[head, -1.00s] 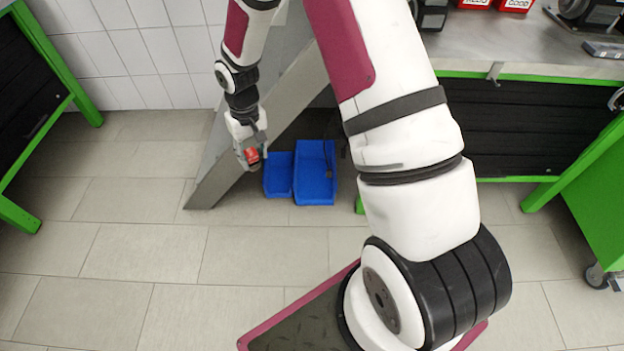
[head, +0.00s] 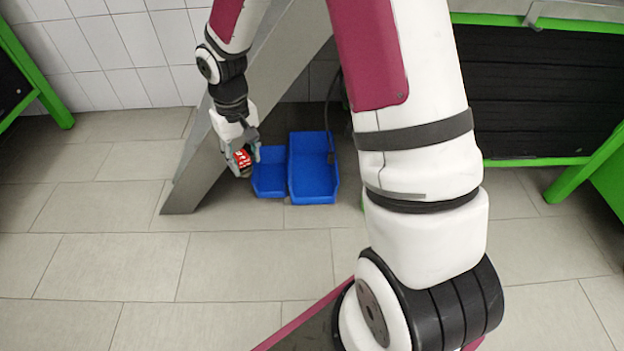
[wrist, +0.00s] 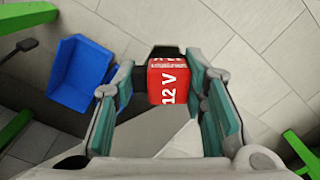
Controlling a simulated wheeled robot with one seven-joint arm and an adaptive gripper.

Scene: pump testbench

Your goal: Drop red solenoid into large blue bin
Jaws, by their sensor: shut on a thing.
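The red solenoid (wrist: 168,82), marked "12 V", sits between the two fingers of my gripper (wrist: 172,98) in the wrist view. In the head view my gripper (head: 243,160) points down with the red solenoid (head: 242,159) at its tips, just left of the bins. The large blue bin (head: 314,186) stands on the floor to the right of a smaller blue bin (head: 269,187). One blue bin (wrist: 85,72) shows at the left of the wrist view, apart from the solenoid. The gripper hides part of the solenoid.
A slanted grey panel (head: 190,182) stands close behind and left of my gripper. A dark cable (head: 331,110) hangs behind the large bin. A workbench with green legs (head: 585,165) is at the right. The tiled floor in front is clear.

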